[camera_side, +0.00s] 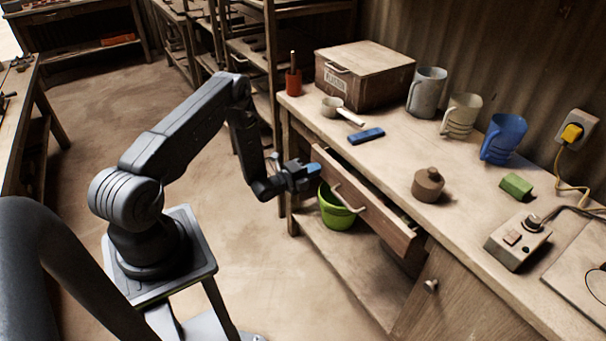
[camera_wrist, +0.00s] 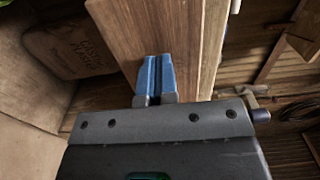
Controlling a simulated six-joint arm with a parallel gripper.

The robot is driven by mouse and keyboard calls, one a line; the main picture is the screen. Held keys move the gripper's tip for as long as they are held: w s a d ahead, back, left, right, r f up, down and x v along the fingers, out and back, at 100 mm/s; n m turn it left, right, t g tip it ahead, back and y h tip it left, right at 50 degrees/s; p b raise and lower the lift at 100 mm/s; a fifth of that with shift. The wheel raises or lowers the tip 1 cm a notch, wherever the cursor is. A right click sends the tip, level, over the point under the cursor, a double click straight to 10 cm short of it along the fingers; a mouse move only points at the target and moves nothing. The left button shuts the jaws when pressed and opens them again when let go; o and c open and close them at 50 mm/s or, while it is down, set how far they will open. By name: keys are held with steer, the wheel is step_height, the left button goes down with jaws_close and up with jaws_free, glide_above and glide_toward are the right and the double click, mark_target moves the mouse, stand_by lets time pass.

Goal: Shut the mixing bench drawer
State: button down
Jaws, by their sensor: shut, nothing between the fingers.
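The mixing bench drawer (camera_side: 385,216) stands partly open in the side view, its wooden front out from under the bench top. A pale bar handle (camera_side: 345,198) is on that front. My gripper (camera_side: 314,169) is shut and empty, at the far left end of the drawer front. In the wrist view, the blue fingertips (camera_wrist: 156,75) lie together over a wooden panel (camera_wrist: 140,25), which looks like the drawer front. I cannot tell whether they touch it. Most of the drawer's inside is hidden in the side view.
The bench top (camera_side: 455,225) holds a wooden box (camera_side: 370,85), several mugs, a brown lidded pot (camera_side: 428,184), a blue block (camera_side: 366,136) and a switch box (camera_side: 517,241). A green bucket (camera_side: 337,212) stands on the lower shelf, below the drawer. The floor before the bench is clear.

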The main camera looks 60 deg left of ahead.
mark_target(337, 160)
steer(key=shift+w, duration=0.3)
steer(key=w, duration=0.7)
steer(key=shift+w, duration=0.3)
steer(key=shift+w+r, duration=0.1)
steer(key=shift+w, duration=0.1)
